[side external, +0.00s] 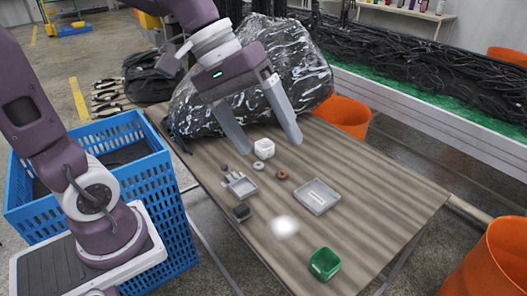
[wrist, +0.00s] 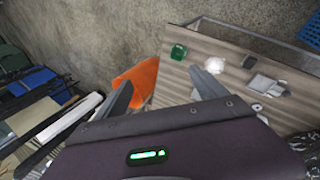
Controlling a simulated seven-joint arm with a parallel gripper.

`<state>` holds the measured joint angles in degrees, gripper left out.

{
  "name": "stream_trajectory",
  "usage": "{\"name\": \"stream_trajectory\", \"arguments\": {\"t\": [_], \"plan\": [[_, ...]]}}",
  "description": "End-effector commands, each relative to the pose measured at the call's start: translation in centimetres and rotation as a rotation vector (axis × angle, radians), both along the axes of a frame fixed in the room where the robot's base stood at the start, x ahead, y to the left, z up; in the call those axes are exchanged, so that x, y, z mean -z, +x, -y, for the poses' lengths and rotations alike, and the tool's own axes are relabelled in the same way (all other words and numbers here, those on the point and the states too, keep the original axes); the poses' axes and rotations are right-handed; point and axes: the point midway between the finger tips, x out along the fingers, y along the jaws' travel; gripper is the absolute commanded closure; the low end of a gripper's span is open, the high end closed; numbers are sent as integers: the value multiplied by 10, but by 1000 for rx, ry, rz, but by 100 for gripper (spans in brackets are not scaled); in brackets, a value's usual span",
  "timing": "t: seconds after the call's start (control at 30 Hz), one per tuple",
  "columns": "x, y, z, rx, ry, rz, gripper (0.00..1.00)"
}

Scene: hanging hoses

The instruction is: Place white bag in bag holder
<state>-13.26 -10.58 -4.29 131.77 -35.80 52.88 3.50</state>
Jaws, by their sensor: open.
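My gripper (side external: 268,146) is open and empty over the back part of the striped table, its two grey fingers wide apart; it also shows in the wrist view (wrist: 160,77). A small white rounded lump (side external: 284,226), possibly the white bag, lies on the table nearer the front; it also shows in the wrist view (wrist: 215,65). A white block-like container (side external: 264,148) appears between the fingertips in the side view; I cannot tell its height gap to them. A grey shallow tray (side external: 317,196) lies right of the lump. I cannot tell which item is the bag holder.
A green open box (side external: 324,263) stands at the table's front corner. A small grey tray (side external: 242,186), black box (side external: 241,211) and orange-brown ring (side external: 282,176) lie mid-table. A large black plastic-wrapped bundle (side external: 255,75) and orange bin (side external: 345,115) are behind. A blue crate (side external: 150,190) is left.

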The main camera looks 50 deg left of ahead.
Motion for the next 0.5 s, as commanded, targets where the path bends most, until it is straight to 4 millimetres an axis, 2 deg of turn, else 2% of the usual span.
{"name": "stream_trajectory", "arguments": {"t": [0.03, 0.07, 0.1, 0.17, 0.2, 0.27, 0.3, 0.37, 0.4, 0.47, 0.5], "plan": [[5, 37, -2, -99, -131, -68, 18], [8, 62, -5, -170, -220, -99, 18], [13, 95, -13, -267, -338, -137, 18], [26, 146, -35, -428, -516, -185, 18], [38, 178, -56, -543, -634, -211, 18], [65, 221, -98, -728, -806, -240, 18], [88, 245, -130, -860, -918, -254, 18], [132, 272, -186, -1072, -1078, -263, 18], [165, 281, -225, -1217, -1178, -264, 18], [219, 283, -279, -1428, -1307, -257, 18], [253, 278, -309, -1559, -1379, -248, 18]]}}
